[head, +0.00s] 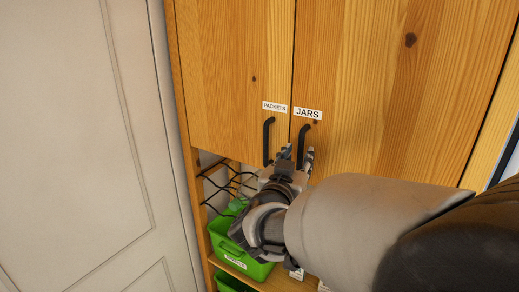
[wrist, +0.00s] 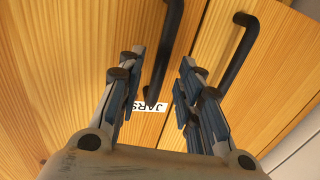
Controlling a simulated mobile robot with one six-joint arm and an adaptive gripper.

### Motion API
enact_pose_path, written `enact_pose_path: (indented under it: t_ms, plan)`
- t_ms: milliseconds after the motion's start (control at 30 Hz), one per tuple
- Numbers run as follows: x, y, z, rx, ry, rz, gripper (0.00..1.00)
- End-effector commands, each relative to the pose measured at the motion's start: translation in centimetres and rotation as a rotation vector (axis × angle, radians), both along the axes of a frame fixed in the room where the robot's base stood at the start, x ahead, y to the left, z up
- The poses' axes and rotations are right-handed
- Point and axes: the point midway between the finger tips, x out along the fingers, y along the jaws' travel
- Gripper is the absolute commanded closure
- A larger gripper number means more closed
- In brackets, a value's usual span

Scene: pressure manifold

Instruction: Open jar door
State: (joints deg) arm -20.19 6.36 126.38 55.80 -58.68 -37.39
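The jar door (head: 385,75) is a wooden cabinet door labelled JARS (head: 308,113), and it is closed. Its black handle (head: 303,135) is upright, near the door's left edge. My gripper (head: 298,156) is at the lower part of this handle, partly covering it. In the wrist view my gripper (wrist: 161,58) is open, with the jar handle (wrist: 165,48) showing between the two spread fingers. I see a gap on each side of the handle; I cannot tell how deep it sits. The JARS label (wrist: 146,106) also shows there, upside down.
The PACKETS door (head: 235,65) is closed on the left, with its own black handle (head: 268,142) close by; this handle shows in the wrist view (wrist: 240,48) right of my fingers. A white door (head: 85,150) stands left.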

Motion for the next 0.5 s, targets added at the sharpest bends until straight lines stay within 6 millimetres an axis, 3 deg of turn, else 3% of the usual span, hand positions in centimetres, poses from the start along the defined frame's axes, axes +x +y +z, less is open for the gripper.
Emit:
enact_pose_path:
  t_ms: [200, 500]
  plan:
    - [2.6, -1.2, 0.0, -0.001, 0.0, -0.002, 0.67]
    - [3.2, -1.5, 0.0, 0.0, 0.0, 0.0, 0.67]
